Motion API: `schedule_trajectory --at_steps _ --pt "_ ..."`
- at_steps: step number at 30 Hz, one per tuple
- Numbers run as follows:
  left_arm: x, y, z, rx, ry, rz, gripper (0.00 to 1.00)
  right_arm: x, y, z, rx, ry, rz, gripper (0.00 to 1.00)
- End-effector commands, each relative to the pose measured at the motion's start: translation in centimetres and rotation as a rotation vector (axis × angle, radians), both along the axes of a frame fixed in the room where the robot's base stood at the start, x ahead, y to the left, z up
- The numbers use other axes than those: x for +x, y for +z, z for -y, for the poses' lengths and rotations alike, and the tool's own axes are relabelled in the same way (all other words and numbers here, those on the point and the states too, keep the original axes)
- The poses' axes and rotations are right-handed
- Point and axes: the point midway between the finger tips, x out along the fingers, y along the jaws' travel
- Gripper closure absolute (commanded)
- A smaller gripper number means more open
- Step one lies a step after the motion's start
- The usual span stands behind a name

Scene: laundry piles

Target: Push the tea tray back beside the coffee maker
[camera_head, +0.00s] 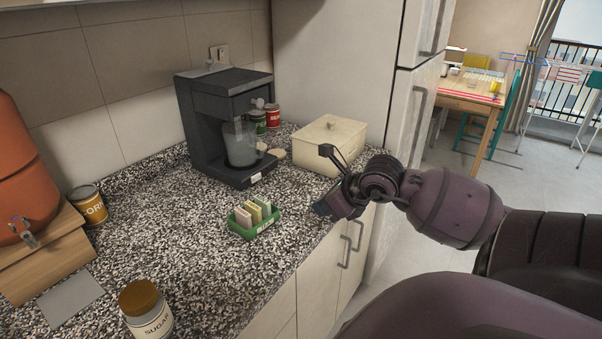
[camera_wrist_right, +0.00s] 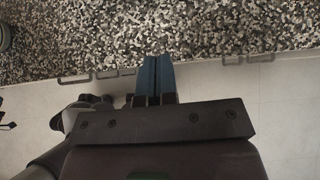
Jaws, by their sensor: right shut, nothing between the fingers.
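The tea tray (camera_head: 254,217) is a small green tray holding several upright tea packets. It sits on the speckled counter, in front of the coffee maker and nearer the counter's front edge. The dark coffee maker (camera_head: 211,125) stands against the tiled wall with a clear jug in it. My right gripper (camera_head: 321,209) is shut and empty, to the right of the tray and apart from it, by the counter's front edge. Its blue fingertips (camera_wrist_right: 157,62) lie together in the right wrist view, over the counter edge. The tray does not show there. My left gripper is not in view.
A cream box (camera_head: 329,146) stands on the counter behind my right gripper. Cans (camera_head: 272,116) stand behind the coffee maker's right side. A sugar jar (camera_head: 146,311), a corn can (camera_head: 89,205) and an orange dispenser (camera_head: 27,168) are at left. The counter between tray and coffee maker is clear.

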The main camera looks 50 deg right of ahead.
Motion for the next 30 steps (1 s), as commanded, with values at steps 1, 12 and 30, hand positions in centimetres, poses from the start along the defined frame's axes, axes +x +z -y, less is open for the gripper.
schedule_trajectory --at_steps 1,12,30 --pt "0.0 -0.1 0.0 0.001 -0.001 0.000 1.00 0.4 -0.4 -0.1 0.001 0.001 0.000 1.00" --pt "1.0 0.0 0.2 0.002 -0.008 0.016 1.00 4.8 -4.9 -0.6 0.006 0.001 0.000 1.00" --pt "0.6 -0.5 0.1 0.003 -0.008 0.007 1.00 10.4 -6.7 -1.2 0.004 0.002 0.002 1.00"
